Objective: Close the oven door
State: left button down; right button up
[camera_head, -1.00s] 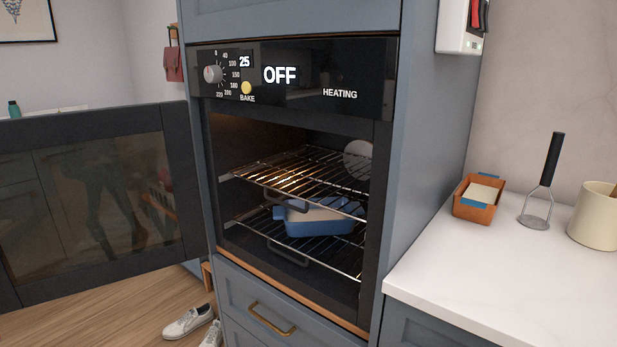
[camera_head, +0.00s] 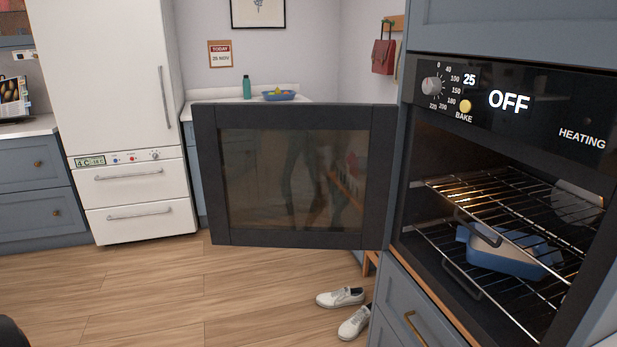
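The oven (camera_head: 500,150) is built into a blue-grey cabinet at the right of the head view. Its dark-framed glass door (camera_head: 207,175) stands wide open, hinged on the oven's left side and reaching out to the left. Inside are two wire racks (camera_head: 480,190), with a blue dish (camera_head: 500,255) on the lower one. The panel reads OFF, 25 and HEATING. Neither of my grippers can be made out. A small dark shape sits at the bottom left corner, too little of it showing to tell what it is.
White shoes (camera_head: 340,297) lie on the wooden floor (camera_head: 150,290) below the door. A white fridge (camera_head: 110,100) stands at the back left. A counter with a blue bowl (camera_head: 278,95) and a green bottle (camera_head: 247,87) is behind the door. The floor at left is clear.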

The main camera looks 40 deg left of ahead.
aim_at(301, 175)
jog(key=i+j+z, duration=0.15)
jog(key=j, duration=0.65)
jog(key=j+z, duration=0.2)
jog(key=j, duration=0.6)
jog(key=j+z, duration=0.15)
jog(key=j, duration=0.25)
jog(key=j+z, duration=0.15)
jog(key=j, duration=0.25)
jog(key=k+j+z, duration=0.2)
jog(key=j, duration=0.2)
jog(key=j+z, duration=0.15)
jog(key=j, duration=0.25)
jog(key=k+j+z, duration=0.15)
jog(key=j, duration=0.2)
jog(key=k+j+z, duration=0.15)
jog(key=j, duration=0.2)
jog(key=k+j+z, duration=0.15)
jog(key=j, duration=0.2)
jog(key=j+z, duration=0.2)
jog(key=j, duration=0.25)
jog(key=k+j+z, duration=0.2)
jog(key=j, duration=0.25)
jog(key=i+j+z, duration=0.15)
jog(key=j, duration=0.3)
jog(key=j+z, duration=0.2)
jog(key=j, duration=0.25)
jog(key=i+j, duration=0.5)
jog(key=i+j+z, duration=0.05)
